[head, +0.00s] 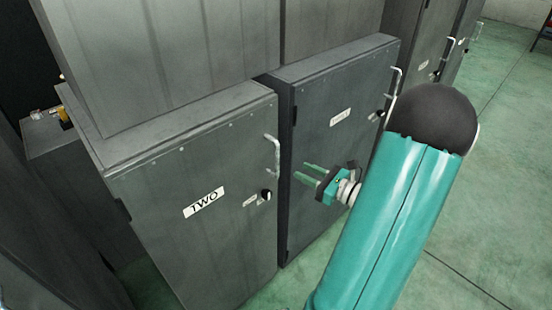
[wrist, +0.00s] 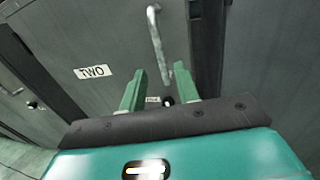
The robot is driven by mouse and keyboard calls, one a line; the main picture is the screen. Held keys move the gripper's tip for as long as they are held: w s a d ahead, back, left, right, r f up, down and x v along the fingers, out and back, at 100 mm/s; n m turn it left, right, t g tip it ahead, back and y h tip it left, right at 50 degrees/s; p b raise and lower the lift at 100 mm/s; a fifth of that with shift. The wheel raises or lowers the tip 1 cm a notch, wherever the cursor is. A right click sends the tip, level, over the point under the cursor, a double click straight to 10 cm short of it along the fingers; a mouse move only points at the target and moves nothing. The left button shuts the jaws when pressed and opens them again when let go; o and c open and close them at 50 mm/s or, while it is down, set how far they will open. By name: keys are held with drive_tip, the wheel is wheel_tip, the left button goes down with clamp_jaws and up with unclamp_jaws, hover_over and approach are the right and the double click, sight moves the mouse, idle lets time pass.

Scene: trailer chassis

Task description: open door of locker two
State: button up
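The door of locker two (head: 215,250) is grey, bears a white "TWO" label (head: 204,203) and looks shut. Its bent metal handle (head: 274,155) is near the right edge, with a round dark knob (head: 266,195) below it. My gripper (head: 301,171) is open and empty, right of the handle and slightly lower, fingers pointing left towards the door. In the wrist view, the handle (wrist: 155,40) stands ahead, its lower end seen between the fingertips (wrist: 160,70). The fingers look apart from it. The "TWO" label (wrist: 92,72) is to the left there.
A neighbouring locker door (head: 340,155) with its own handle (head: 395,84) is just right of locker two, behind my gripper. More grey lockers stand at the upper right. Tall grey panels (head: 200,50) rise behind the lockers. Green floor (head: 480,220) is open at the right.

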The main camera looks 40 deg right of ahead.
hover_over(277, 174)
drive_tip(key=shift+w+d, duration=0.25)
drive_tip(key=shift+d, duration=0.05)
clamp_jaws()
